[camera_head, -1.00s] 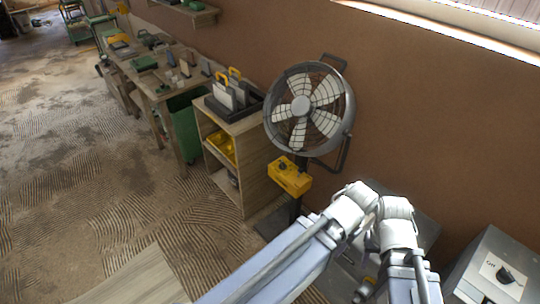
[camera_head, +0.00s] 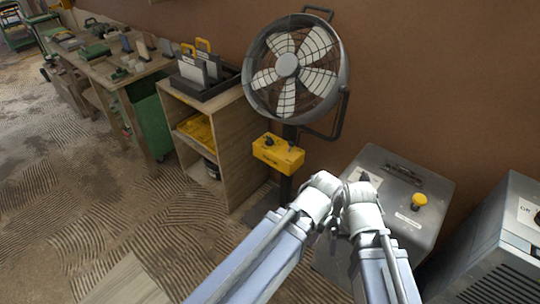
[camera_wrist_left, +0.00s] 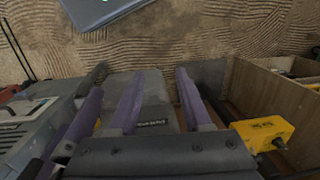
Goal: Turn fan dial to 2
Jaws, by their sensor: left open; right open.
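The fan (camera_head: 292,66) stands against the brown wall in the head view. Its yellow control box (camera_head: 290,157), with a dark dial (camera_head: 267,142), is mounted on the stand below. The dial's setting is too small to read. The box also shows at the right of the left wrist view (camera_wrist_left: 264,131), with a dark knob on its lower side. My left gripper (camera_wrist_left: 160,72) is open and empty in that view, apart from the box. In the head view, my pale arms reach up right of the box; my right gripper (camera_head: 364,178) is largely hidden by its wrist.
A wooden shelf (camera_head: 239,135) stands left of the fan. A grey cabinet (camera_head: 431,222) with a handle and yellow knob (camera_head: 419,199) stands right, beside another grey unit (camera_head: 500,235). A workbench (camera_head: 115,80) is at the left. Floor is free in front of the shelf.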

